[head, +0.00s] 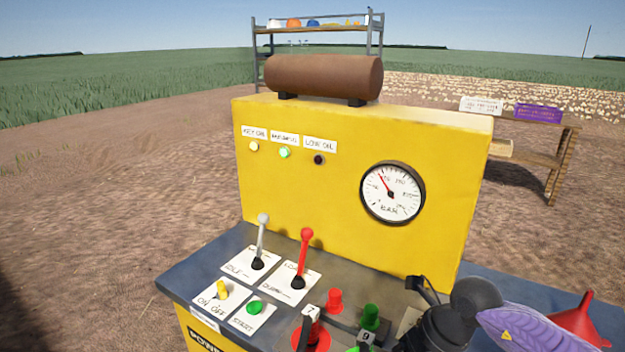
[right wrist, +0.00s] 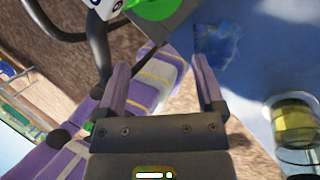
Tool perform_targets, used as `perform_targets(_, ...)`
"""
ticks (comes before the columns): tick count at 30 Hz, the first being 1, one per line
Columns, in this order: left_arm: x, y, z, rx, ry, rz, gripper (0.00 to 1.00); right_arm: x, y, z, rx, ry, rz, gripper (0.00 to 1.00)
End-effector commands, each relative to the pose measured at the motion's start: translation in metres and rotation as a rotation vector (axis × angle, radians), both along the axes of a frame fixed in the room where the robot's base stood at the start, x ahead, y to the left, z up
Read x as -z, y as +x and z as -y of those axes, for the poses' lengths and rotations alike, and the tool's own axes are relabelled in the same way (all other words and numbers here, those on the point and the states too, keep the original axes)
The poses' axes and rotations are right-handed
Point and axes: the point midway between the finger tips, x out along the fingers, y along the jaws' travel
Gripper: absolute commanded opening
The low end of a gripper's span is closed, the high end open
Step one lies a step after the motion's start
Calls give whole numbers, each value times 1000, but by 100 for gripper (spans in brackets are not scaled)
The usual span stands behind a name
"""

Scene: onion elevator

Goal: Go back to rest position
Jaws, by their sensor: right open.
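My right gripper (right wrist: 162,80) is open in the right wrist view, its two fingers wide apart with nothing held between them. My own purple parts show below and beyond the fingers. In the head view my right arm comes in at the bottom right, over the right part of the console (head: 205,250); its fingers cannot be made out there. My left gripper is not in view.
The yellow machine carries a gauge (head: 392,192), a white-knobbed lever (head: 262,238), a red lever (head: 304,255), a yellow switch (head: 222,287) and a green button (head: 254,308). A red funnel (head: 582,320) stands at right. A wooden table (head: 555,160) and shelf (head: 315,29) stand behind.

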Motion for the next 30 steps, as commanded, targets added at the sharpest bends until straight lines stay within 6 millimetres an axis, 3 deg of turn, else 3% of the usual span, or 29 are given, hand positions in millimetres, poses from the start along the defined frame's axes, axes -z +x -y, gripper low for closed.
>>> perform_targets(4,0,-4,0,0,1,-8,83,-7,-9,-62,-9,284,49,86)
perform_targets(7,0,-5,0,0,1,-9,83,-28,-17,-110,38,568,84,86)
perform_targets(9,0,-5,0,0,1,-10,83,-57,-23,-144,139,848,106,86)
perform_targets(11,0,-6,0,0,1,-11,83,-89,-22,-158,311,1121,114,86)
perform_targets(12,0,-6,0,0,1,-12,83,-109,-18,-155,484,1307,108,86)
perform_targets(14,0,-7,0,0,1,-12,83,-124,-8,-129,844,1546,76,86)
perform_targets(17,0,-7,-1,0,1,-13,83,-89,-9,-62,1543,1686,-38,86)
perform_targets(18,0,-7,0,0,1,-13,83,-66,-19,-41,1786,1660,-94,86)
perform_targets(21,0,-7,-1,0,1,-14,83,-17,-56,-11,2227,1503,-224,86)
perform_targets(25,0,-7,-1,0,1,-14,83,27,-110,4,2601,1234,-376,86)
perform_targets(30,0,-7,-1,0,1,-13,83,58,-183,5,2910,839,-563,86)
